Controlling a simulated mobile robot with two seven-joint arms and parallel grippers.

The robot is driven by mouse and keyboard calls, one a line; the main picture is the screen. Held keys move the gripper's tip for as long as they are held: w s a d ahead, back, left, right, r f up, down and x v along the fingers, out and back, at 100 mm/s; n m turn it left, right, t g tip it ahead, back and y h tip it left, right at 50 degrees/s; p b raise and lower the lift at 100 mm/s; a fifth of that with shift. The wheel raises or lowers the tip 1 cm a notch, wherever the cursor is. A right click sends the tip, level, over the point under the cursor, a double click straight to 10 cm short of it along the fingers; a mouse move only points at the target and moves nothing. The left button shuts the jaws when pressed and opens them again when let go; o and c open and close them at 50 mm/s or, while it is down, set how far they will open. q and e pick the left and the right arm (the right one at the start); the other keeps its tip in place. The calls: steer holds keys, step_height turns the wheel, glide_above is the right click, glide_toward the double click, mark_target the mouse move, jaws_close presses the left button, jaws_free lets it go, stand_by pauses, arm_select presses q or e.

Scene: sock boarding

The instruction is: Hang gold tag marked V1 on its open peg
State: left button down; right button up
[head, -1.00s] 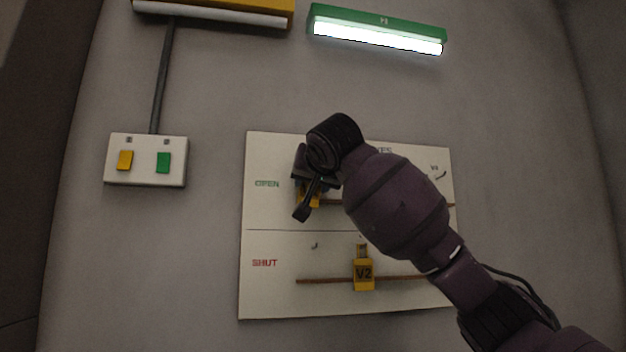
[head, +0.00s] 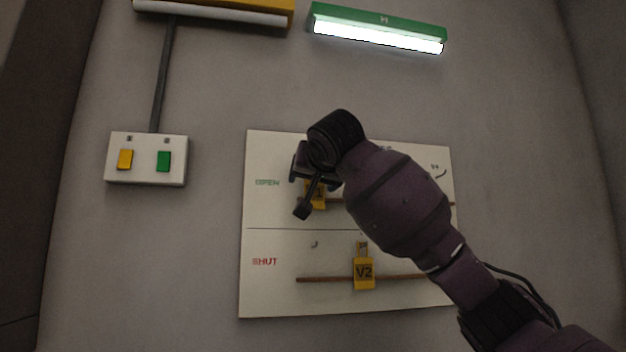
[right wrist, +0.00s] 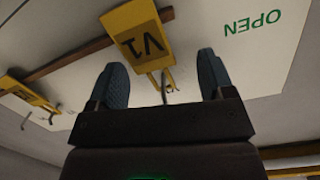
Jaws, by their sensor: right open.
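The gold V1 tag (right wrist: 138,35) hangs in the OPEN row of the white board, with a thin peg (right wrist: 166,88) at its upper end in the right wrist view. In the head view the tag (head: 317,197) is partly hidden behind my right gripper (head: 314,181). My right gripper (right wrist: 162,78) is open, its blue-grey fingers spread on either side of the tag's narrow top and apart from it. The exact seat on the peg is hard to see. My left gripper is not in view.
A gold V2 tag (head: 364,273) hangs in the SHUT row of the board (head: 270,292). A bare peg (head: 314,244) is left of it; another (head: 440,174) is at upper right. A switch box (head: 146,172) is on the wall at left.

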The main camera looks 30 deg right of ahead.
arm_select(q)
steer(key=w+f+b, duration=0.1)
steer(key=b, duration=0.2)
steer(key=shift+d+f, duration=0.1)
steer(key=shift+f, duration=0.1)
arm_select(e)
steer(key=v, duration=1)
steer(key=shift+s, duration=0.15)
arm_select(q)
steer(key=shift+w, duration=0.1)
arm_select(e)
steer(key=shift+a, duration=0.1)
